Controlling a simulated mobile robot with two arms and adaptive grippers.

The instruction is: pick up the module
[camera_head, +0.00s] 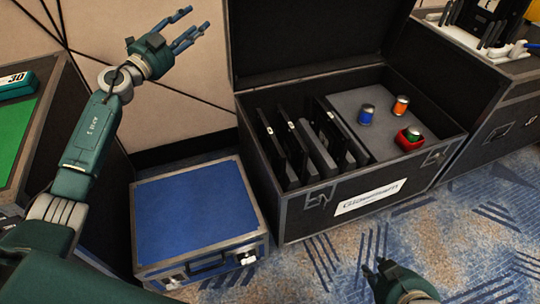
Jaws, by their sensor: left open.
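Several dark, flat modules (318,151) stand upright in a row in the left part of an open black flight case (292,217). Which one the task means, I cannot tell. My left gripper (196,22) is raised at the upper left, left of the case's lid and apart from the modules. Its fingers are spread open with nothing between them. My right gripper (373,266) shows only partly at the bottom edge, over the carpet in front of the case. Its opening is unclear.
A blue-topped case (195,215) stands left of the flight case. Blue (366,114) and orange (400,105) cans and a red holder (408,141) with a green can sit on the case's grey panel. A green-topped case (22,137) is far left; another dark case (503,118) stands right.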

